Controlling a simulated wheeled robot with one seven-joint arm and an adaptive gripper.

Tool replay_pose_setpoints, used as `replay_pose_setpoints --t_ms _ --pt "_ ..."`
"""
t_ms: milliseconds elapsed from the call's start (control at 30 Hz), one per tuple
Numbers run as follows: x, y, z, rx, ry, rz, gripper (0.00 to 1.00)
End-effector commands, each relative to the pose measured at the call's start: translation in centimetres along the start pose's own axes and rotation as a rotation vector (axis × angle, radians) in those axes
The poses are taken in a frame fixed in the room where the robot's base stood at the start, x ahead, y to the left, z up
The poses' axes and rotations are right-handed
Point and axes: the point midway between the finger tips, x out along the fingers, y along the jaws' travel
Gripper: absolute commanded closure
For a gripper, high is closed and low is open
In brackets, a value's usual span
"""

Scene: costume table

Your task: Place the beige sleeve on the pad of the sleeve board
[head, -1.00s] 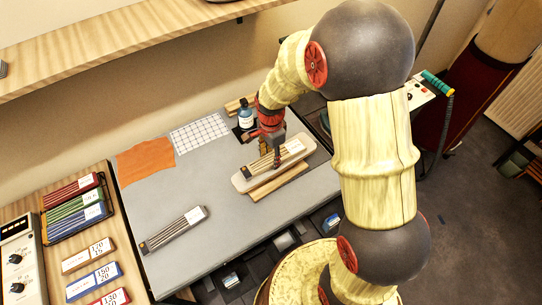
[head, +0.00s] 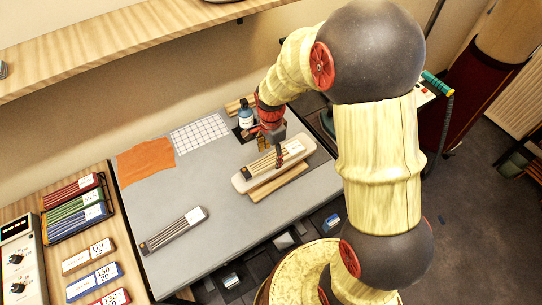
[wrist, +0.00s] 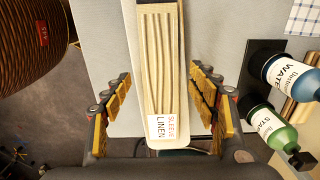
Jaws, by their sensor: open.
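The beige sleeve (head: 267,161), pleated and with a white label reading "LINEN SLEEVE", lies flat along the pad of the sleeve board (head: 240,182). In the wrist view the sleeve (wrist: 158,60) runs lengthwise on the board (wrist: 174,144), its label end toward me. My gripper (head: 279,161) is over the label half of the sleeve. In the wrist view my gripper (wrist: 163,103) is open, one finger on each side of the board with gaps between. The sleeve's underside is hidden.
A grey sleeve (head: 173,230) lies at the table's front left. An orange cloth (head: 146,158) and checked cloth (head: 200,133) lie at the back. The middle of the grey table (head: 205,185) is clear.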

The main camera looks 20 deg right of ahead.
Motion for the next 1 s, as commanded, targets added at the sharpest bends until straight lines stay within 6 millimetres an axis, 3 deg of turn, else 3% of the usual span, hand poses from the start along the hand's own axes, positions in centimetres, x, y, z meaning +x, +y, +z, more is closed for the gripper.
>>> replay_pose_setpoints --t_ms 300,667,833,1000 --pt "-6.8 -0.1 0.0 0.000 0.001 -0.006 0.41" --pt "-10.6 0.1 0.0 -0.014 0.002 -0.008 0.41" --pt "-14.1 1.7 0.4 -0.159 0.019 -0.065 0.41" --pt "-19.1 5.2 1.2 -0.425 0.067 -0.152 0.41"
